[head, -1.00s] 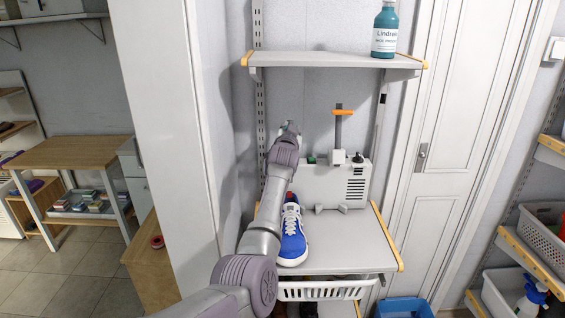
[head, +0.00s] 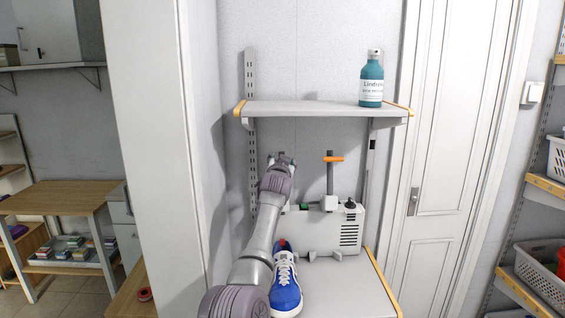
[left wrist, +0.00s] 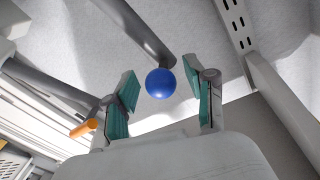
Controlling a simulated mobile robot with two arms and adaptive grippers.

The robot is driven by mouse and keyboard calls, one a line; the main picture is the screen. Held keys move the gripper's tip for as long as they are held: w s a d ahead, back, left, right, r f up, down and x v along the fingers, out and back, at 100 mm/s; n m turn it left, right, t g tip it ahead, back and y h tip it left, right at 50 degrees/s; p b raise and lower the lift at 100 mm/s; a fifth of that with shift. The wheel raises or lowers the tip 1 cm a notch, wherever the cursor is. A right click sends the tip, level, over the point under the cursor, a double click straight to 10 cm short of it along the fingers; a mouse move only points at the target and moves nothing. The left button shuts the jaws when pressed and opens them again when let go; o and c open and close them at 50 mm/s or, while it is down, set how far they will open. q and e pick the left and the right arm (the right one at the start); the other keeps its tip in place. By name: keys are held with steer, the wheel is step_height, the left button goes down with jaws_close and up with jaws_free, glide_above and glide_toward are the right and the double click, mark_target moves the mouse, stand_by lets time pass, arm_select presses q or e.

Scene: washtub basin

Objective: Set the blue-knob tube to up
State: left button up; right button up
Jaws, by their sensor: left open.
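In the left wrist view a round blue knob (left wrist: 160,83) sits at the end of a dark grey tube (left wrist: 138,28). My left gripper (left wrist: 160,76) is open, with one teal-padded finger on each side of the knob. Gaps show between pads and knob. In the head view my left gripper (head: 284,158) is at the upper left of the light grey machine (head: 325,225), and hides the blue knob and its tube. A second tube (head: 330,178) with an orange handle (head: 333,158) stands upright to the right. My right gripper is not in view.
A shelf (head: 315,108) with a teal bottle (head: 371,80) is above the machine. A blue shoe (head: 285,285) stands in front of it, beside my arm. A black knob (head: 350,203) and a green button (head: 304,205) are on the machine's top. Bare wall lies behind.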

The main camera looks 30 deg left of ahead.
arm_select(q)
steer(key=v, duration=1.2)
stand_by(0.4)
